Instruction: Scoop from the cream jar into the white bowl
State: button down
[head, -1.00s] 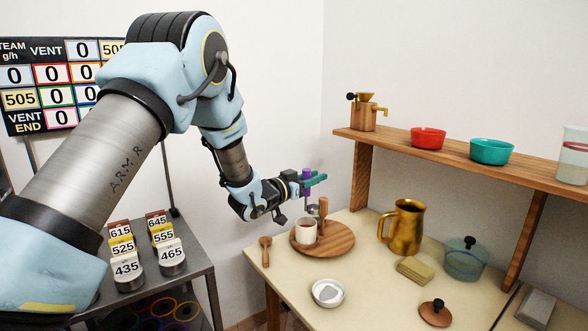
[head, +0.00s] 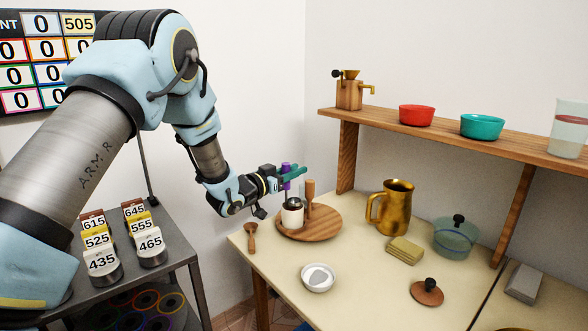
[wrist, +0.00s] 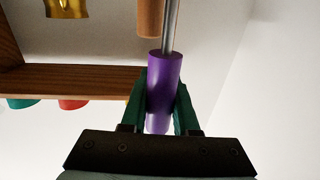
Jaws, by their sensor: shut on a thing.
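My gripper (head: 292,174) is shut on the purple handle (head: 286,182) of a metal scoop, held upright. The wrist view shows the purple handle (wrist: 164,85) between the green fingers, with its metal shaft (wrist: 170,25) beyond. The scoop's dark metal head (head: 294,203) is at the mouth of the cream jar (head: 291,218); I cannot tell how deep it sits. The jar stands upright on a round wooden board (head: 322,229). The white bowl (head: 318,287) sits on the table in front of the board, with a greyish patch inside.
An upright wooden rod (head: 310,196) stands close right of the jar. A brass jug (head: 396,208), yellow sponge-like block (head: 404,251), glass pot (head: 456,238) and lid (head: 426,293) are rightward. Table around the bowl is clear.

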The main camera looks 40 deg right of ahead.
jog(key=shift+f+b, duration=1.95)
jog(key=shift+f, duration=0.75)
jog(key=shift+r, duration=0.15)
notch_tip(320, 180, up, 8)
jog(key=p, duration=0.4)
jog(key=shift+r, duration=0.25)
